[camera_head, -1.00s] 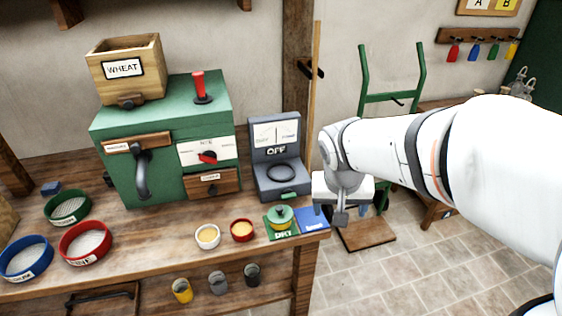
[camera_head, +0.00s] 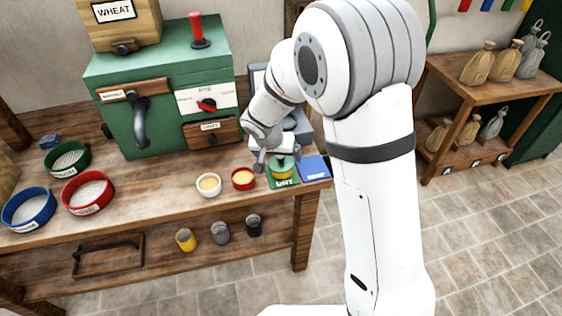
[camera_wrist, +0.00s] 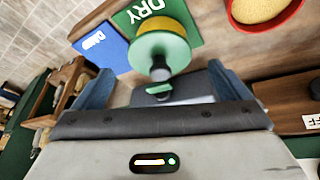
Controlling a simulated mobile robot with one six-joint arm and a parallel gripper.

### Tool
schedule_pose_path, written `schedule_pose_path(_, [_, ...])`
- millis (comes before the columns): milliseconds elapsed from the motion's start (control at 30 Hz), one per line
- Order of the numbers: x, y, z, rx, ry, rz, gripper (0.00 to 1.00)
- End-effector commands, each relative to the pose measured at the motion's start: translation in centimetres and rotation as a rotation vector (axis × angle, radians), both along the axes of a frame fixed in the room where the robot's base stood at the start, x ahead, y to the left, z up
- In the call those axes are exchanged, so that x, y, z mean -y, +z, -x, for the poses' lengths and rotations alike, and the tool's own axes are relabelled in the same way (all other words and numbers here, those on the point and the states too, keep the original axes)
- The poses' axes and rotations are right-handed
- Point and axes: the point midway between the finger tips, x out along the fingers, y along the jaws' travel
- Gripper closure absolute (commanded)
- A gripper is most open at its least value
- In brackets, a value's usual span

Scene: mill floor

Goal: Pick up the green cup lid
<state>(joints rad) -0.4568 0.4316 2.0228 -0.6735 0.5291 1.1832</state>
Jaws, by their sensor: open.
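The green cup lid (camera_head: 285,161) sits on a yellow cup (camera_head: 282,174) on the green DRY mat (camera_head: 292,183), partly hidden by my gripper in the head view. In the wrist view the lid (camera_wrist: 148,44) is a pale green disc with a dark round knob (camera_wrist: 160,69). My gripper (camera_head: 279,156) is open and empty, close to the lid. In the wrist view its two blue-grey fingers (camera_wrist: 160,86) stand to either side, with the knob between their lines. I see no contact with the lid.
A blue mat (camera_head: 315,168) lies right of the green one, near the bench's edge. A red bowl (camera_head: 243,179) and a white bowl (camera_head: 208,186) stand to the left. A grey testing box (camera_head: 300,124) is behind, partly hidden by my arm.

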Motion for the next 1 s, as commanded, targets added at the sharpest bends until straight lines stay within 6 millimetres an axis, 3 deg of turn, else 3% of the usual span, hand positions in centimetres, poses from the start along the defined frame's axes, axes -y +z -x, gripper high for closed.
schedule_pose_path(200, [0.6,-2.5,-1.0,-0.002,-0.001,0.001,0.04])
schedule_pose_path(467, [0.6,-2.8,-1.2,-0.001,0.001,-0.001,0.04])
schedule_pose_path(1000, [0.4,-2.8,-1.1,-0.001,0.002,0.0,0.47])
